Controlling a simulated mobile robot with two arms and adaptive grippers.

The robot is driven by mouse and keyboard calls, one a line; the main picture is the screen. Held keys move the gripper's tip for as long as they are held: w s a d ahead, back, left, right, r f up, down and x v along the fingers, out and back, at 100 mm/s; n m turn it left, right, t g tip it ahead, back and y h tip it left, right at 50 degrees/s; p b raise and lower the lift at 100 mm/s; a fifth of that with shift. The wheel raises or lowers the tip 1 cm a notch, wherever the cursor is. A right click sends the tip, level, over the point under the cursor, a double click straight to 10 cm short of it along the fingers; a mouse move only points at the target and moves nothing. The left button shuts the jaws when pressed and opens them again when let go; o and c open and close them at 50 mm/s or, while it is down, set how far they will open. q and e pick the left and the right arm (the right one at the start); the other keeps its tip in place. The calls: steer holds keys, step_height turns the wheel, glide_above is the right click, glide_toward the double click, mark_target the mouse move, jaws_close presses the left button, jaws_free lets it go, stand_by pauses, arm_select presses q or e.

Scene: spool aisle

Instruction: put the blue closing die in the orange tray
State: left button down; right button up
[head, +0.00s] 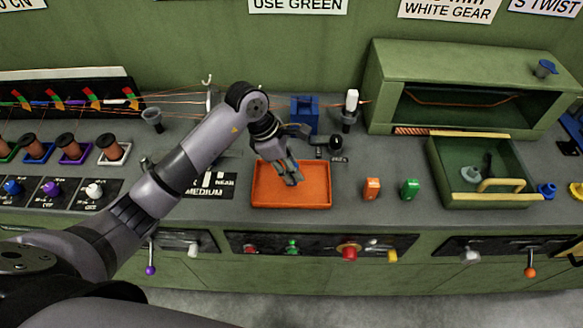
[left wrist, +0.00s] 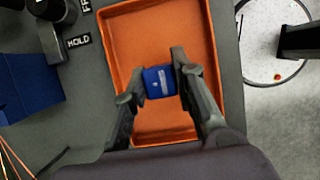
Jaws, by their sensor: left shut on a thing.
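The orange tray (head: 320,196) lies on the grey bench top in the head view. It also fills the middle of the left wrist view (left wrist: 122,40). My left gripper (head: 291,179) is over the tray, pointing down. In the left wrist view its fingers (left wrist: 158,84) are shut on a small blue block, the blue closing die (left wrist: 160,82). The tray floor shows around the die. I cannot tell how high the die is above the floor. My right gripper is not in view.
A blue box (head: 304,113) stands behind the tray, with a black post (head: 348,120) beside it. Orange (head: 372,188) and green (head: 409,189) blocks stand to the tray's right. Further right is a green open drawer (head: 460,190). Wires run along the back left.

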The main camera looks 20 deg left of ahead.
arm_select(q)
steer(key=shift+f, duration=0.8)
steer(key=c, duration=1.3)
jaws_free()
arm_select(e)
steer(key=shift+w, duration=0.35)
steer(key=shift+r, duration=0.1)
